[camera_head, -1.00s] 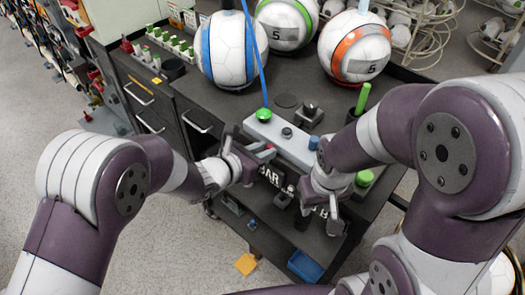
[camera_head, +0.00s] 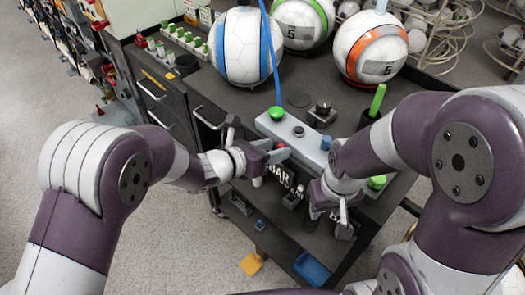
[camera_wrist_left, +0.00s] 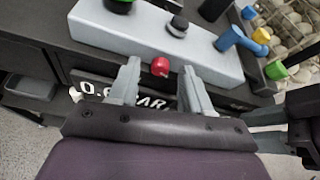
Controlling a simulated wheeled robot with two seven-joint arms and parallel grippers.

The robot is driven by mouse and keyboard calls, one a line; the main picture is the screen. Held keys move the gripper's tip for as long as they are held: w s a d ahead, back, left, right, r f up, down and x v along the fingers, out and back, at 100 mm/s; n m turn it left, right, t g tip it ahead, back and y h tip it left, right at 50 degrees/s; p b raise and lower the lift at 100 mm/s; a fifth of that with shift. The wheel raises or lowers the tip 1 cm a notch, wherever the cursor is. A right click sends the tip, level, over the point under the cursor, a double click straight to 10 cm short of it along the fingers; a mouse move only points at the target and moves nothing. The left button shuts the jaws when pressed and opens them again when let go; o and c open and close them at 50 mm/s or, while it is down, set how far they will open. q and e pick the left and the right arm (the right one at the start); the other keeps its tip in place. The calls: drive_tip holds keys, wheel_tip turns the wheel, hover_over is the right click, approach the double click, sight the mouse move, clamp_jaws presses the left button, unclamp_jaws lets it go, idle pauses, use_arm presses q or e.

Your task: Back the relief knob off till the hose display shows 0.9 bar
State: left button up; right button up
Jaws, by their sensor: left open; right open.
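A grey console (camera_head: 300,137) stands on the dark bench. A small red knob (camera_wrist_left: 160,66) is on its front face; I cannot tell from any label whether it is the relief knob. The hose display (camera_wrist_left: 100,90) below shows white characters starting "0." and ending "BAR"; the left finger partly covers the digit. My left gripper (camera_wrist_left: 160,72) is open, with its fingertips on either side of the red knob and no visible grip on it. In the head view my right gripper (camera_head: 329,217) is open and empty, in front of the console's right part.
The console also carries a green mushroom button (camera_head: 276,113), a black knob (camera_head: 298,131) and a blue part (camera_head: 326,143). Several balls, including a blue-striped one (camera_head: 243,47), stand behind. A blue tray (camera_head: 311,268) is below on the lower level.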

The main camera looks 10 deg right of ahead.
use_arm(q)
drive_tip(key=b+v, duration=0.1)
drive_tip(key=v, duration=1.1)
drive_tip(key=shift+s+a, duration=0.15)
drive_tip(key=shift+s, duration=0.05)
use_arm(e)
drive_tip(key=shift+f, duration=0.55)
